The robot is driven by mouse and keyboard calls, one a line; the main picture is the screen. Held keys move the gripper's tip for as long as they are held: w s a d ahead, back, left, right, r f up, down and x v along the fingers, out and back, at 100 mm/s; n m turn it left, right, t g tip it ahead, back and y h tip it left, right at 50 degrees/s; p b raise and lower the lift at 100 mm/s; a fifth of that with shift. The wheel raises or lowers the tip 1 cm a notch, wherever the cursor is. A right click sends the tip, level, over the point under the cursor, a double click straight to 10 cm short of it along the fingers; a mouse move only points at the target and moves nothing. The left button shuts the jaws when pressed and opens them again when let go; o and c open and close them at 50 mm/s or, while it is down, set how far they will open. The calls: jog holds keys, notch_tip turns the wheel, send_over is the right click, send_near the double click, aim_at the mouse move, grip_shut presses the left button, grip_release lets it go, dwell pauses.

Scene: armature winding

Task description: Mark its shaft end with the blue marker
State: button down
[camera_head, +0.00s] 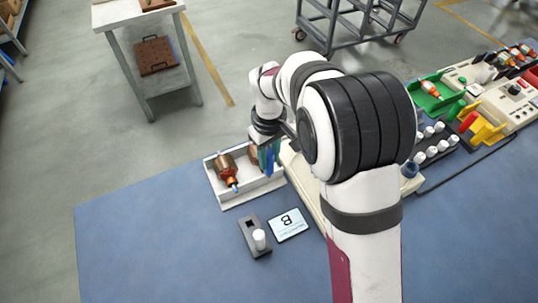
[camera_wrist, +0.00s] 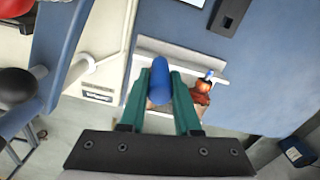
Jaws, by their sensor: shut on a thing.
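My gripper (camera_head: 266,158) is shut on a blue marker (camera_head: 269,163) over the right part of a white tray (camera_head: 252,195). In the wrist view, the green fingers (camera_wrist: 161,88) clasp the marker (camera_wrist: 161,80), which points toward the camera's far side. A copper armature (camera_head: 226,167) lies in the left part of the tray, and its near shaft end (camera_head: 235,187) is blue. It also shows in the wrist view (camera_wrist: 203,90), right of the fingers. A second armature (camera_head: 253,154) is mostly hidden behind my gripper; whether the marker touches it cannot be told.
A dark holder (camera_head: 255,240) with a white-topped marker and an empty slot stands in front of the tray, beside a card lettered B (camera_head: 288,224). Fixtures (camera_head: 488,95) and several white-topped pieces (camera_head: 430,140) stand at right. The blue table (camera_head: 150,240) is clear at left.

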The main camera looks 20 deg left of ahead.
jog(key=shift+f, duration=0.4)
dwell(1.1)
jog(key=shift+r, duration=3.05)
